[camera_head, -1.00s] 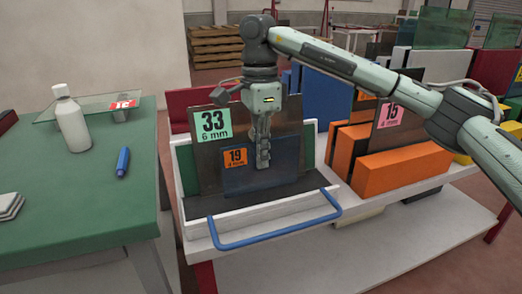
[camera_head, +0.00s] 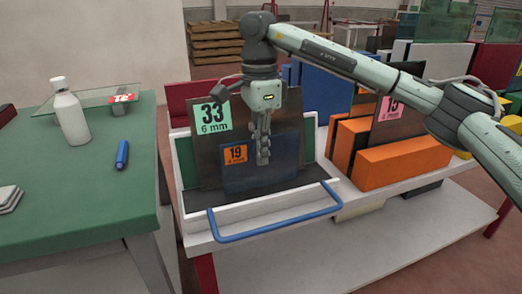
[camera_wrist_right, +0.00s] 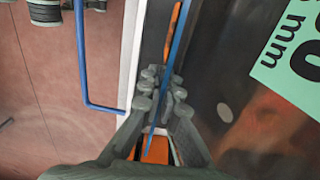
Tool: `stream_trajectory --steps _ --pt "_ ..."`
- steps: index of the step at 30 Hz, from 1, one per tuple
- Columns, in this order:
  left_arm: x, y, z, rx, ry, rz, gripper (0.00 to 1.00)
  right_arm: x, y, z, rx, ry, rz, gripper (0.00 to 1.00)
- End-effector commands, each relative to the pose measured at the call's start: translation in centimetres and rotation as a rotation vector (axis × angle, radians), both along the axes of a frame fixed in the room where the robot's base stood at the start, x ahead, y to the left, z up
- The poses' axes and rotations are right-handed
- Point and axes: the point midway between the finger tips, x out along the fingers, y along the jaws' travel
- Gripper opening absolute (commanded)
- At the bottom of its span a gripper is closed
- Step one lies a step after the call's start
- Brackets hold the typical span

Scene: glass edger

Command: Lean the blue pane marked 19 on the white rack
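The blue pane marked 19 (camera_head: 275,172) stands nearly upright in front of the larger dark pane marked 33 (camera_head: 211,160), within the white rack (camera_head: 222,220) with a blue handle. My right gripper (camera_head: 263,155) points down over the blue pane's right part. In the right wrist view the blue pane (camera_wrist_right: 181,42) shows edge-on between the fingers of my right gripper (camera_wrist_right: 164,95), which are shut on it. A gap shows there between it and pane 33. I cannot tell whether its lower edge touches the rack floor. My left gripper is out of view.
A green table (camera_head: 85,205) at left holds a white bottle (camera_head: 70,117), a blue marker (camera_head: 122,155) and a glass sheet. At right, orange blocks (camera_head: 405,165) and a pane marked 15 (camera_head: 398,115) stand on the white bench. The blue handle (camera_head: 275,232) juts out in front.

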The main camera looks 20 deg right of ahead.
Motion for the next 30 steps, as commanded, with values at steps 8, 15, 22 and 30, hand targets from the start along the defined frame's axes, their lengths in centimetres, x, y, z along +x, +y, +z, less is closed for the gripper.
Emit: stream_trajectory --steps 8,15,22,30 --pt "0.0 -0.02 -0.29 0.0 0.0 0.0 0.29 0.01 0.0 -0.41 0.0 -0.001 0.0 0.0" --pt "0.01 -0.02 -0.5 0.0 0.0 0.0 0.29 0.0 0.0 -0.77 0.0 -0.001 0.0 0.0" --pt "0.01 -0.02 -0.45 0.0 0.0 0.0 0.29 0.01 0.0 -0.73 0.0 0.0 0.0 0.29" --pt "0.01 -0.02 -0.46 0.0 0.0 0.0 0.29 -0.01 -0.01 -0.77 0.0 0.001 0.0 0.29"
